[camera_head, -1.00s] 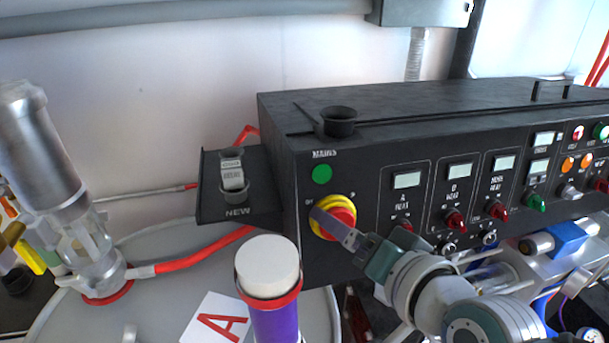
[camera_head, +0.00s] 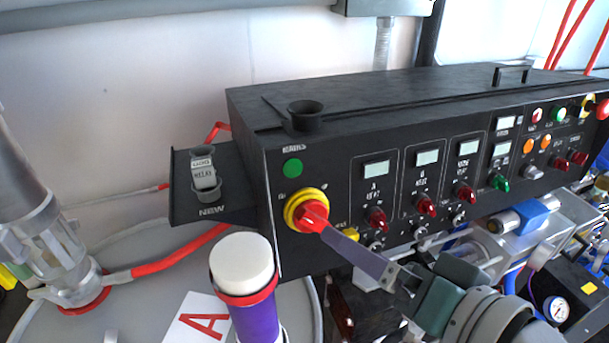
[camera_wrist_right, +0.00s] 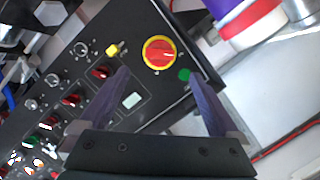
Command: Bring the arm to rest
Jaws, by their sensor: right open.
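My right gripper (camera_head: 345,243) comes in from the lower right of the head view, in front of the black control box (camera_head: 330,115). In the right wrist view its two purple fingers (camera_wrist_right: 157,98) are spread apart with nothing between them. The red and yellow mains switch (camera_head: 306,212) is on the box's front face at its left end. It also shows in the right wrist view (camera_wrist_right: 160,52), beyond the fingertips and apart from them. In the head view one finger overlaps the switch's edge. My left gripper is not in view.
A purple cylinder with a white cap (camera_head: 244,262) stands left of the gripper, by a sheet marked A (camera_head: 200,318). A tray marked NEW (camera_head: 212,212) juts from the box's left side. A clear and metal pump fitting (camera_head: 62,250) is at the far left. A gauge (camera_head: 556,309) is at lower right.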

